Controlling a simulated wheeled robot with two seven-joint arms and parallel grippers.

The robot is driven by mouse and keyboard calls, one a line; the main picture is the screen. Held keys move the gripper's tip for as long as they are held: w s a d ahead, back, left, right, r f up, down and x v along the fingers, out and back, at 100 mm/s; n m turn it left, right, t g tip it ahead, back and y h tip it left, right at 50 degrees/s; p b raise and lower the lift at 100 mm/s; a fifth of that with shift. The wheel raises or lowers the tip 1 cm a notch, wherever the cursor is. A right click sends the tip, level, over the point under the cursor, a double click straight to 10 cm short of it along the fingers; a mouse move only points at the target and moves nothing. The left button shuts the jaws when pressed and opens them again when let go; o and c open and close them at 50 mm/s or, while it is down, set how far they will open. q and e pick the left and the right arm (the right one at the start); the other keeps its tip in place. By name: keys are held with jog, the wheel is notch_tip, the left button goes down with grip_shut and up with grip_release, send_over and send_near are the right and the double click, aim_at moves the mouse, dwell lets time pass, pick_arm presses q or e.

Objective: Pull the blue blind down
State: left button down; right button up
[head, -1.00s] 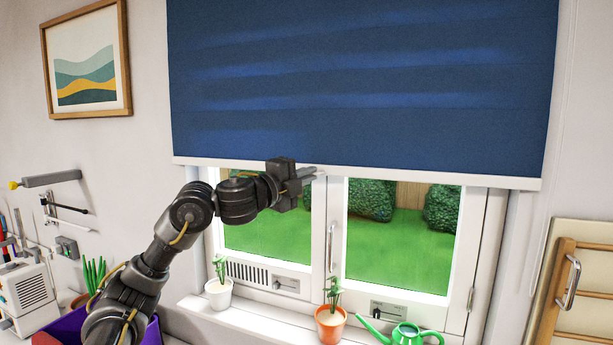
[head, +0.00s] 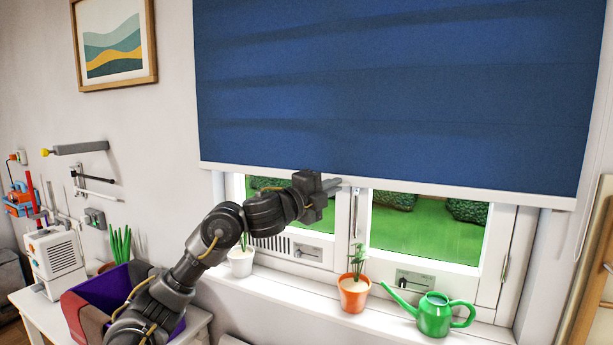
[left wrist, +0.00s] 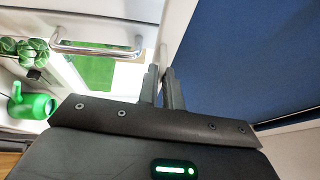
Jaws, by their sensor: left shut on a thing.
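The blue blind (head: 400,95) hangs over the upper part of the window and ends in a white bottom bar (head: 460,190). Glass and garden show below the bar. My left gripper (head: 333,184) is at the bar, left of its middle, and is shut on it. In the left wrist view the two dark fingers (left wrist: 163,88) are close together at the white bar, with the blue cloth (left wrist: 250,60) to their right. The exact grip on the bar is partly hidden by the fingers. My right gripper is not in view.
On the sill (head: 320,295) stand a white plant pot (head: 241,262), a terracotta pot (head: 354,293) and a green watering can (head: 434,314). The window handle (head: 354,215) stands out below the bar. A purple box (head: 105,300) is at lower left.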

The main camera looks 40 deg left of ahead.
pick_arm(q)
notch_tip(320, 180, down, 12)
jog(key=b, duration=0.7)
jog(key=shift+d, duration=0.15)
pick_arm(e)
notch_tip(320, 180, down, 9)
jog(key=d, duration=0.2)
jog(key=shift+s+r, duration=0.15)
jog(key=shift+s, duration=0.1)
pick_arm(q)
jog(key=c, duration=1.6)
grip_release()
jog(key=shift+r, duration=0.2)
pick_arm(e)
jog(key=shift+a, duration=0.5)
pick_arm(q)
jog(key=b+v, duration=0.2)
jog(key=v, duration=0.8)
jog(key=shift+s, duration=0.35)
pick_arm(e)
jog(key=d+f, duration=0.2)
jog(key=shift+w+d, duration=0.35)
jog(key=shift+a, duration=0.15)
